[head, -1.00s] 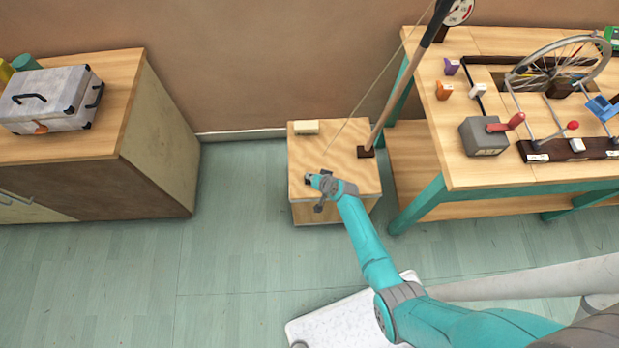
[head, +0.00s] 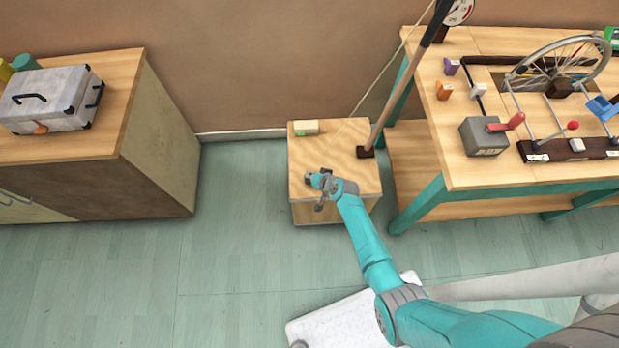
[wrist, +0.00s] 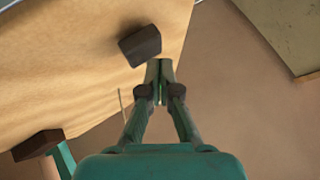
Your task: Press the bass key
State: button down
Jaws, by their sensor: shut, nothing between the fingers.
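The bass is a low wooden box (head: 312,163) with a tilted pole (head: 400,85) and a string. A small cream block, which I take for the bass key (head: 300,128), lies near the box's back left corner; its right end looks greenish. My gripper (head: 312,178) is over the front part of the box, in front of the key. In the wrist view my gripper (wrist: 160,70) is shut and empty. Its fingertips show beside a dark block (wrist: 140,45) on the wood, probably the key in shade. I cannot tell whether they touch.
A workbench (head: 455,170) stands at the right with a wheel (head: 560,60), a grey crank box (head: 482,136) and levers. A cabinet (head: 165,150) stands at the left with a grey case (head: 45,100) on it. Floor between cabinet and box is clear.

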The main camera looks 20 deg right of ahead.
jog(key=shift+r, duration=0.3)
jog(key=shift+r, duration=2.5)
jog(key=shift+s, duration=0.1)
jog(key=s+r+n+t+h, duration=0.1)
jog(key=s+r, duration=0.3)
jog(key=s, duration=0.9)
jog(key=s+r+n+t+h, duration=0.1)
jog(key=s+r+h, duration=0.15)
jog(key=s, duration=0.95)
jog(key=s+r+n+t, duration=0.1)
jog(key=s+r, duration=0.4)
jog(key=r, duration=0.4)
jog(key=s+r+n+t, duration=0.1)
jog(key=s+r, duration=0.5)
jog(key=r, duration=0.4)
jog(key=s+r+n+t, duration=0.1)
jog(key=s+r+t, duration=0.1)
jog(key=s+r, duration=0.4)
notch_tip(320, 180, up, 4)
jog(key=shift+s+a+f+y, duration=0.15)
jog(key=shift+s+y, duration=0.1)
jog(key=shift+y, duration=0.1)
